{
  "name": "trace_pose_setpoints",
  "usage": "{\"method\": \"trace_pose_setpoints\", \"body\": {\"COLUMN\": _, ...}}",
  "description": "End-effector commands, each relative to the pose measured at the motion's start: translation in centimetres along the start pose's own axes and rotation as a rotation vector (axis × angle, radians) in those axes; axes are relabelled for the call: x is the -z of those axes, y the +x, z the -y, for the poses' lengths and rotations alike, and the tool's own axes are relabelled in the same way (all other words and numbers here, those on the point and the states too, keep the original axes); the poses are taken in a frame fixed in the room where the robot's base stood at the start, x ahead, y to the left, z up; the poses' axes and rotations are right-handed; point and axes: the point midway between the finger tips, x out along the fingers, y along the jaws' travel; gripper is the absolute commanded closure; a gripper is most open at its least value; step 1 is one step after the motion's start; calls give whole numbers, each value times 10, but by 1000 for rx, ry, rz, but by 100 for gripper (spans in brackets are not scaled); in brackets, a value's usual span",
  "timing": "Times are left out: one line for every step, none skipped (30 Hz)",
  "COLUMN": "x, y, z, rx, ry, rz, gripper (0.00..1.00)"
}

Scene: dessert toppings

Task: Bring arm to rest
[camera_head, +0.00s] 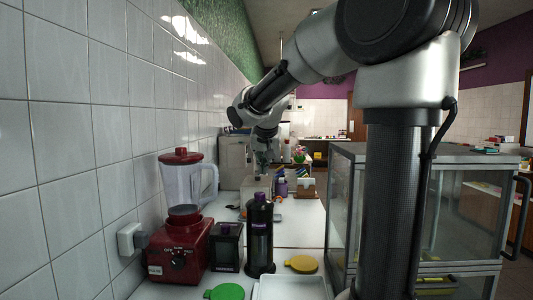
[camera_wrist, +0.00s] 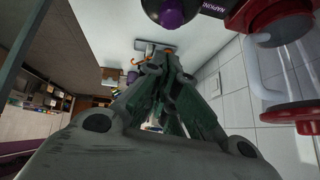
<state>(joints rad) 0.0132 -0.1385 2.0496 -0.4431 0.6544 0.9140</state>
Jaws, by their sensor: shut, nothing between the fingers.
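My gripper (camera_head: 262,168) hangs from my raised arm near the middle of the head view, pointing down over the far part of the counter. It appears beyond the dark bottle and above the counter top. In the wrist view the green-grey fingers of my gripper (camera_wrist: 160,66) come together at their tips. Nothing is held between them. My arm bends across the top of the head view from the column at right.
A red blender (camera_head: 180,248), a dark bottle with a purple cap (camera_head: 260,238) and a dark container (camera_head: 226,249) stand at left. A green lid (camera_head: 225,292), yellow lid (camera_head: 301,264) and white tray (camera_head: 290,289) lie in front. A glass cabinet (camera_head: 343,225) stands right.

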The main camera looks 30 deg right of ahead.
Motion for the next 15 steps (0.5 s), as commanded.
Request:
{"method": "trace_pose_setpoints", "body": {"x": 1, "y": -13, "z": 1, "rx": 3, "ry": 0, "rz": -4, "gripper": 100}}
{"method": "trace_pose_setpoints", "body": {"x": 1, "y": -20, "z": 1, "rx": 4, "ry": 0, "rz": -4, "gripper": 100}}
{"method": "trace_pose_setpoints", "body": {"x": 1, "y": -28, "z": 1, "rx": 4, "ry": -1, "rz": -3, "gripper": 100}}
{"method": "trace_pose_setpoints", "body": {"x": 1, "y": -34, "z": 1, "rx": 4, "ry": -1, "rz": -3, "gripper": 100}}
{"method": "trace_pose_setpoints", "body": {"x": 0, "y": -39, "z": 1, "rx": 3, "ry": -1, "rz": -2, "gripper": 100}}
{"method": "trace_pose_setpoints", "body": {"x": 1, "y": -46, "z": 1, "rx": 3, "ry": 0, "rz": -3, "gripper": 100}}
{"method": "trace_pose_setpoints", "body": {"x": 1, "y": -50, "z": 0, "rx": 2, "ry": 0, "rz": -2, "gripper": 100}}
{"method": "trace_pose_setpoints", "body": {"x": 1, "y": -53, "z": 1, "rx": 2, "ry": 0, "rz": -2, "gripper": 100}}
{"method": "trace_pose_setpoints", "body": {"x": 1, "y": -57, "z": 0, "rx": 2, "ry": 0, "rz": -2, "gripper": 100}}
{"method": "trace_pose_setpoints", "body": {"x": 1, "y": -59, "z": 0, "rx": 1, "ry": 0, "rz": -2, "gripper": 100}}
{"method": "trace_pose_setpoints", "body": {"x": 1, "y": -61, "z": 0, "rx": 1, "ry": 0, "rz": -2, "gripper": 100}}
{"method": "trace_pose_setpoints", "body": {"x": 1, "y": -63, "z": 0, "rx": 1, "ry": -1, "rz": -2, "gripper": 100}}
{"method": "trace_pose_setpoints", "body": {"x": 1, "y": -64, "z": 0, "rx": 1, "ry": -1, "rz": -1, "gripper": 100}}
{"method": "trace_pose_setpoints", "body": {"x": 0, "y": -64, "z": 0, "rx": 1, "ry": -1, "rz": -1, "gripper": 100}}
{"method": "trace_pose_setpoints", "body": {"x": 0, "y": -65, "z": 0, "rx": 1, "ry": 0, "rz": -1, "gripper": 100}}
